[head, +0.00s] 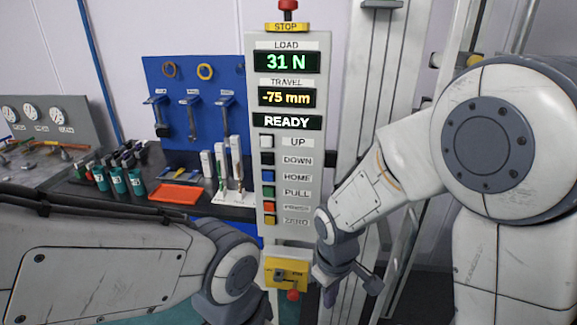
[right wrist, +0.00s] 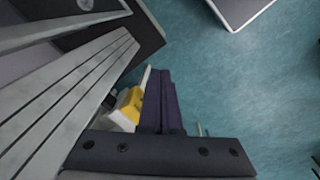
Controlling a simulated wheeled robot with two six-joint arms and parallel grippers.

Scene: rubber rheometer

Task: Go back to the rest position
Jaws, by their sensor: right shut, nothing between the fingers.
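My right arm reaches in from the right in the head view. Its gripper (head: 330,296) points down, just right of a yellow box with a red knob (head: 287,266) below the control panel (head: 290,140). In the right wrist view my right gripper (right wrist: 160,85) shows its dark fingers pressed together, with nothing held. The yellow box (right wrist: 131,103) shows beside the fingers there. My left arm crosses the lower left of the head view. Its gripper is out of the picture. The panel reads 31 N, -75 mm and READY.
A bench at the left carries an orange tray (head: 176,193), teal-labelled bottles (head: 117,180) and a white rack (head: 234,198). A blue tool board (head: 190,75) hangs behind. Grey machine columns (head: 375,90) stand close behind my right wrist. Teal floor (right wrist: 235,90) lies open below.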

